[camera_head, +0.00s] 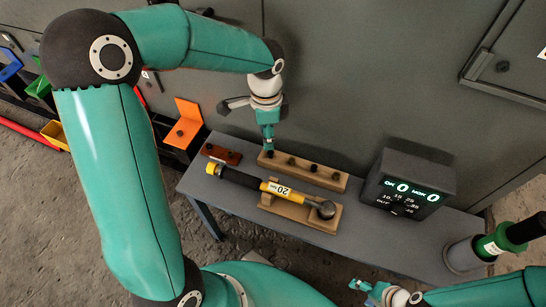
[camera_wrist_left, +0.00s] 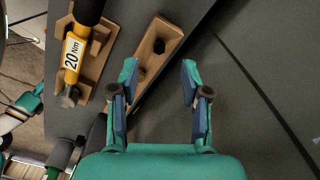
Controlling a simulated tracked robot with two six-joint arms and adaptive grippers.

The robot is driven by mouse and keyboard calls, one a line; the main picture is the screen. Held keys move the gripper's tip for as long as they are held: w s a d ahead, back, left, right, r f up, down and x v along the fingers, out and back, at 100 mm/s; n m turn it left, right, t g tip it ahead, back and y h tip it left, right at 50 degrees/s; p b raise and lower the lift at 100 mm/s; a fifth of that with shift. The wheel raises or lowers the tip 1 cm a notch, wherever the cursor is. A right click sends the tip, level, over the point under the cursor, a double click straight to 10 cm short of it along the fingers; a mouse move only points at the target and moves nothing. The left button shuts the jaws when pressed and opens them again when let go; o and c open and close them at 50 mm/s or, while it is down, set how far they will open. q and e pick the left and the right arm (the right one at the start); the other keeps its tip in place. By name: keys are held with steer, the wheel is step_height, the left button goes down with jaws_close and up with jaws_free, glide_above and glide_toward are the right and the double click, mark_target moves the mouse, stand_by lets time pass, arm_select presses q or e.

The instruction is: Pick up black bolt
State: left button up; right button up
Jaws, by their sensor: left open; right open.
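A wooden block (camera_head: 302,171) on the grey bench holds a row of several black bolts (camera_head: 313,168). My left gripper (camera_head: 268,148) points down over the block's left end, by the leftmost bolt; whether it touches cannot be told here. In the left wrist view my left gripper (camera_wrist_left: 158,76) has its fingers spread with nothing held between them. My right gripper (camera_head: 362,291) is open and empty at the lower right, away from the block.
A yellow and black torque wrench (camera_head: 240,178) marked 20 Nm lies on a wooden cradle (camera_head: 290,209) in front of the block. A small reddish-brown block (camera_head: 222,153) sits to the left. A display box (camera_head: 405,182) and a green-black tool (camera_head: 500,238) stand to the right. A grey wall rises behind.

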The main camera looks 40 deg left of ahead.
mark_target(269, 152)
arm_select(q)
step_height(269, 152, down, 2)
steer(key=shift+f, duration=0.2)
step_height(269, 152, down, 5)
steer(key=b, duration=0.2)
steer(key=shift+w+d+f+b, duration=0.1)
steer(key=shift+w+d+b, duration=0.05)
steer(key=shift+b, duration=0.2)
jaws_close()
